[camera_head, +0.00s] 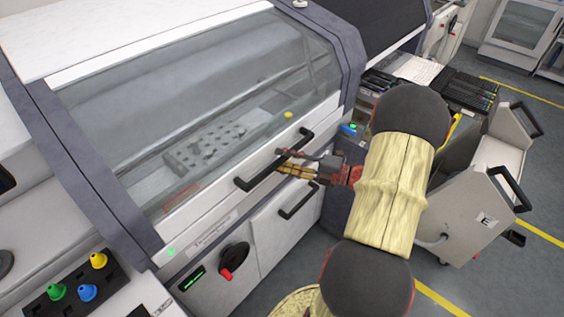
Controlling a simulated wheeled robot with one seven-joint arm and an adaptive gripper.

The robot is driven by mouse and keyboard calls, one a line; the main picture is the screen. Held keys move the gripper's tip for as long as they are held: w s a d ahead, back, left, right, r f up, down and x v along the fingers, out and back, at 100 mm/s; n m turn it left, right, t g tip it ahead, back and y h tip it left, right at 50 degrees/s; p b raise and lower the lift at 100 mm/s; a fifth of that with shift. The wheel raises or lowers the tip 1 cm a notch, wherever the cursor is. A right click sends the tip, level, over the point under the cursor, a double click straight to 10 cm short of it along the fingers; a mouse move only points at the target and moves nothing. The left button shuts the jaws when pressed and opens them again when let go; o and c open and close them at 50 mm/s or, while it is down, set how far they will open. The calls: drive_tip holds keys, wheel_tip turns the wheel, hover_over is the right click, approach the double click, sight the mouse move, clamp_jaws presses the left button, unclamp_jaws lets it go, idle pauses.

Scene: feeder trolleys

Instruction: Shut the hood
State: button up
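The hood (215,95) of the machine is a large see-through panel with a pale frame. It is down, with its lower edge close along the machine's front; I cannot tell whether a small gap is left. A black bar handle (258,178) runs along its lower front edge. My gripper (284,161) reaches in from the right at the handle's middle, with its fingers overlapping the bar in this view. The fingertips are small and partly hidden against the handle, so I cannot tell whether they grip it.
Below the hood is a cabinet front with a second black handle (298,201) and a red-and-black rotary switch (232,260). Coloured buttons (88,292) sit at lower left. A grey feeder trolley (468,205) stands at right, close to my arm. Open floor lies beyond it.

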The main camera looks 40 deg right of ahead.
drive_tip(key=shift+w+a, duration=0.2)
drive_tip(key=shift+w, duration=0.15)
drive_tip(key=shift+c, duration=0.2)
clamp_jaws()
idle(0.6)
